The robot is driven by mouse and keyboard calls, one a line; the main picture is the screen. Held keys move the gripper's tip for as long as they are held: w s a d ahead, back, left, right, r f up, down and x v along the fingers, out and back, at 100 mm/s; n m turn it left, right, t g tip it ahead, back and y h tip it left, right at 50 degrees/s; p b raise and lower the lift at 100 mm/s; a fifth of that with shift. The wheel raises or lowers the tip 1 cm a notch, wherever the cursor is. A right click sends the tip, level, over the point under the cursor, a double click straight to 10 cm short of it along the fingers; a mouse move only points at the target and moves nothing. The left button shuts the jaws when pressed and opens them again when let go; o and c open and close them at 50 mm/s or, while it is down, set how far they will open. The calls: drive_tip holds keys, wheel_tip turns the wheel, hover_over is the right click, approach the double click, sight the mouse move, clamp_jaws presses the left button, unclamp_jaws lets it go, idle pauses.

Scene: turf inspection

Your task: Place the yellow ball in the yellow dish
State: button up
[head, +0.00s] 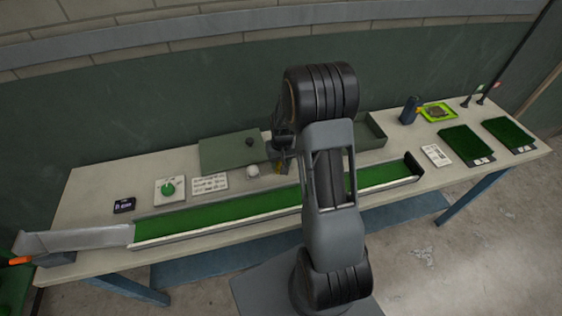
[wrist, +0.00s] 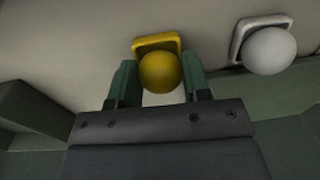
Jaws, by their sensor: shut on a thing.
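The yellow ball (wrist: 160,72) is between the two green fingers of my gripper (wrist: 159,78) in the wrist view, and the fingers are shut on it. The yellow dish (wrist: 157,42) is a small square dish right behind the ball, and the ball covers its near edge. I cannot tell whether the ball touches the dish. In the head view my gripper (head: 280,158) is low over the bench, partly behind my arm, with a small patch of yellow (head: 279,169) at its tip.
A white ball (wrist: 270,50) sits at a white square dish (wrist: 247,27), right of the yellow dish in the wrist view. In the head view a long green-lined trough (head: 220,215) runs along the bench's front. A dark green board (head: 228,150) and an open tray (head: 370,130) stand behind.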

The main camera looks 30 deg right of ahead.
drive_tip(key=o, duration=1)
wheel_tip(320, 180, up, 11)
drive_tip(key=shift+s+a+r+n+t+b, duration=0.1)
drive_tip(key=shift+s+a+r+n+t, duration=0.45)
drive_tip(key=shift+s+a+r, duration=1.65)
drive_tip(key=shift+s+a+r+n+t+b, duration=0.2)
drive_tip(key=shift+s+a+r+t, duration=0.85)
drive_tip(key=shift+s, duration=2.1)
drive_tip(key=shift+s+a+r+n+t+b, duration=0.1)
drive_tip(key=shift+s+a+r+n+t, duration=0.35)
drive_tip(key=shift+s+a+r, duration=1.75)
drive_tip(key=shift+s+d+f, duration=0.3)
drive_tip(key=shift+s+d, duration=0.2)
drive_tip(key=shift+d, duration=0.35)
